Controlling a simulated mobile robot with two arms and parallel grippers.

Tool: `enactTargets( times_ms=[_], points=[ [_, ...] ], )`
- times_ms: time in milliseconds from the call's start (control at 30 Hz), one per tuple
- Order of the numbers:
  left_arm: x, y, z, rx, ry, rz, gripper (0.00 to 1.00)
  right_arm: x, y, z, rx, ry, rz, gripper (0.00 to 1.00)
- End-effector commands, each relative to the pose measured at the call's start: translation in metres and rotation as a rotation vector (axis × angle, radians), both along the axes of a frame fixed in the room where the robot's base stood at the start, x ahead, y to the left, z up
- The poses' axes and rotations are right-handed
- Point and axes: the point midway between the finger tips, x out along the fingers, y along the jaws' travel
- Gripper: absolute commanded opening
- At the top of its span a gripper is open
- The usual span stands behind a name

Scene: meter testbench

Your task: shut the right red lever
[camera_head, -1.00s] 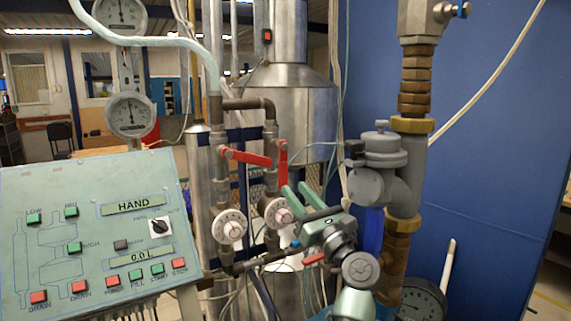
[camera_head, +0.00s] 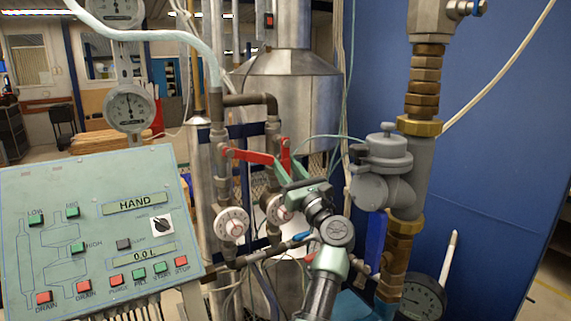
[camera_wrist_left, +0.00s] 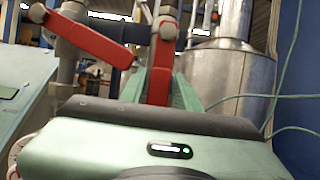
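The right red lever (camera_head: 285,153) stands nearly upright on its pipe in the head view. It also shows in the left wrist view (camera_wrist_left: 161,65), pointing down toward the gripper. My left gripper (camera_head: 286,166) has green fingers, one on each side of this lever. The fingers look apart, and I cannot tell whether either touches it. The lever's lower end is hidden behind the gripper. The left red lever (camera_head: 250,156) lies nearly level, its free end close to the right lever, and it slants across the left wrist view (camera_wrist_left: 92,38). My right gripper is not in view.
A green control panel (camera_head: 90,230) stands at the left. Round dials (camera_head: 232,223) sit on the pipes below the levers. A grey valve body (camera_head: 385,160) and brass pipe stand close on the right, before a blue wall (camera_head: 500,170). A steel tank (camera_head: 290,95) is behind.

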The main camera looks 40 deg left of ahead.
Motion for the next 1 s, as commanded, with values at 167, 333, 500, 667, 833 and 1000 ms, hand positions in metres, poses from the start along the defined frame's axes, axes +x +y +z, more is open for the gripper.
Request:
enactTargets(
  times_ms=[167, 333, 500, 667, 833, 1000],
  points=[
    [-0.0002, -0.0002, 0.0000, 0.000, 0.000, 0.000, 0.10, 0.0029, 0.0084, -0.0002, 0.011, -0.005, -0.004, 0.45],
    [-0.0002, -0.0002, 0.0001, 0.000, 0.000, 0.000, 0.00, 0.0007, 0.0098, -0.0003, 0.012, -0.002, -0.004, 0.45],
    [-0.0002, -0.0001, 0.0001, 0.000, 0.000, 0.000, 0.00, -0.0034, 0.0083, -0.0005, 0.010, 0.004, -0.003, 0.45],
    [-0.0002, -0.0001, 0.0001, 0.001, 0.000, 0.000, 0.00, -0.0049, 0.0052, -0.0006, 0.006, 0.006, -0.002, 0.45],
    [-0.0002, -0.0001, 0.0001, 0.001, 0.001, 0.000, 0.00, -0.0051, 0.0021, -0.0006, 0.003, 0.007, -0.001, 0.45],
    [-0.0002, 0.0000, 0.0002, 0.001, 0.001, 0.000, 0.00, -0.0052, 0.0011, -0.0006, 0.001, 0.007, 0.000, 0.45]
  ],
)
